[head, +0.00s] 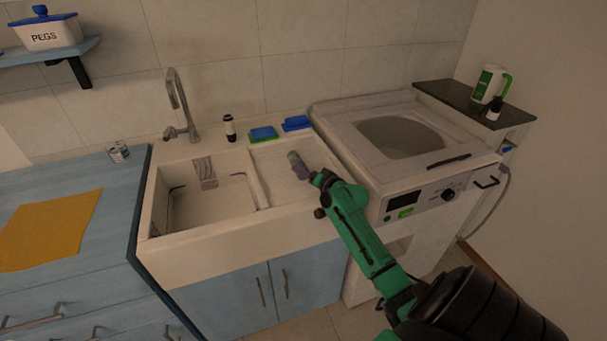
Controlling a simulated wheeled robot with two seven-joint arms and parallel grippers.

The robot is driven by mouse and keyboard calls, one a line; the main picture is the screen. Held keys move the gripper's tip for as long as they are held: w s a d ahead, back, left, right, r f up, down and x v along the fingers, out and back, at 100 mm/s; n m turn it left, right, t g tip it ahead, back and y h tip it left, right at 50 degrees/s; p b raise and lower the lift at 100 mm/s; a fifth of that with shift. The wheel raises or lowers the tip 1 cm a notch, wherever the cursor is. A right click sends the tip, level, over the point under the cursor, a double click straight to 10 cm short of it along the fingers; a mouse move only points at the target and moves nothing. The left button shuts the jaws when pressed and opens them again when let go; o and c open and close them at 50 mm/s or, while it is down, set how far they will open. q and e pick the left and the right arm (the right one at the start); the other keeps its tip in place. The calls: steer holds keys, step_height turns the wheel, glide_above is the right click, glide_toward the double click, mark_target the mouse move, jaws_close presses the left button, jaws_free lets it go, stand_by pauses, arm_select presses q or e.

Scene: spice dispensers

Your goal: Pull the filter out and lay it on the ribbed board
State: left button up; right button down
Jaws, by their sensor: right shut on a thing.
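The filter (294,159) is a small grey cylinder with a purple end. It is over the ribbed board (272,186), the pale drainer to the right of the sink basin. My right gripper (309,176) is shut on the filter's purple end, and the grey end points up and left in the picture. I cannot tell whether the filter touches the board or is just above it. The fingers are small and partly hidden. My left gripper is not in view.
The sink basin (187,212) lies to the left, with a tap (178,105) behind. A dark bottle (230,128), a blue-and-green sponge (263,134) and a blue item (296,124) stand along the back. A white washing machine (349,129) stands close on the right.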

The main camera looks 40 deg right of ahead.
steer(key=shift+c, duration=1.1)
jaws_free()
steer(key=shift+a, duration=0.1)
steer(key=shift+s+f, duration=0.1)
steer(key=shift+f, duration=0.05)
steer(key=shift+s, duration=0.5)
steer(key=r+b+v, duration=0.1)
steer(key=v, duration=1.2)
steer(key=shift+s, duration=0.15)
